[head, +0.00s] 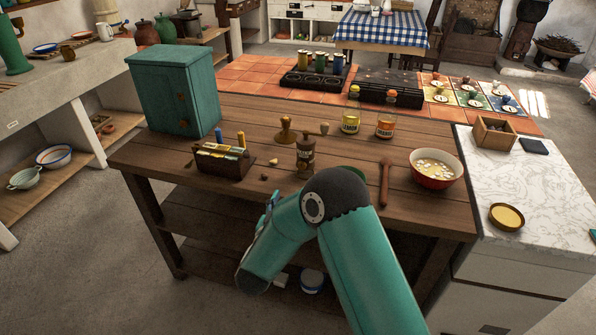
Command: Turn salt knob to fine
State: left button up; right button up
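I cannot tell for sure which knob is the salt knob. A dark wooden mill (305,154) with a pale label and a side crank stands upright on the wooden table; its label is too small to read. One of my teal arms bends in front of the table, just nearer than the mill, and hides part of the table edge. Slim parts (268,207) show beside its forearm; whether they are a gripper's fingers is unclear. No second gripper shows.
On the table (230,190) stand a teal cabinet (176,92), a box of cards (222,161), a wooden stamp (285,130), two labelled jars (350,123), a wooden pestle (384,183) and a red bowl (436,170). A marble counter (535,205) adjoins on the right.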

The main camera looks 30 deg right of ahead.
aim_at(301, 167)
jog(key=p+x, duration=0.1)
jog(key=x, duration=1.2)
jog(key=shift+w+p, duration=0.1)
jog(key=shift+p, duration=0.3)
jog(key=shift+c, duration=0.2)
